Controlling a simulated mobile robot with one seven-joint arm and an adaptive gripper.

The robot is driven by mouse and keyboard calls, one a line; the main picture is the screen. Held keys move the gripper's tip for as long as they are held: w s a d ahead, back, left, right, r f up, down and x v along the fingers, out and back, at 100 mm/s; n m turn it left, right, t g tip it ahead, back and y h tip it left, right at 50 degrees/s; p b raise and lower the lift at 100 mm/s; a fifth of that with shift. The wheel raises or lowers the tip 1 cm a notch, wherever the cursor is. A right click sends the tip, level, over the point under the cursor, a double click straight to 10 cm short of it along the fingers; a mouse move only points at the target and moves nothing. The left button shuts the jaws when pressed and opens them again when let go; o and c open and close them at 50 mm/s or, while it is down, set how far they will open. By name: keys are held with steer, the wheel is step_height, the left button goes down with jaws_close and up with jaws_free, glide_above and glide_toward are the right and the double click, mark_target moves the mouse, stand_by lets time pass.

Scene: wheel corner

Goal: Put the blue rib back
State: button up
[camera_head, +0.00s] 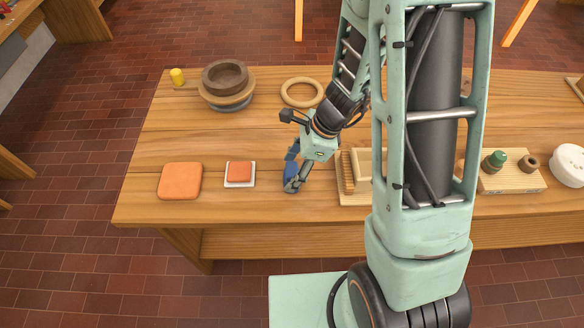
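The blue rib (290,171) is at my gripper (292,188), over the front middle of the wooden table. It looks upright, and the gripper's dark fingers partly cover it. The fingers are low, near the table top. The view is too small to tell whether they are closed on the rib or only around it, or whether the rib touches the table. A light wooden tray with a slotted strip (347,174) lies just right of the gripper. My arm hides the tray's right part.
Left of the gripper are an orange block on a white tile (239,172) and a larger orange slab (180,181). Behind stand stacked bowls (227,82), a wooden ring (302,93) and a yellow cylinder (177,76). A board with small items (510,181) is at right.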

steer(key=p+v, duration=0.2)
steer(key=v, duration=0.8)
steer(key=shift+s+d+r, duration=0.25)
steer(key=shift+r, duration=0.05)
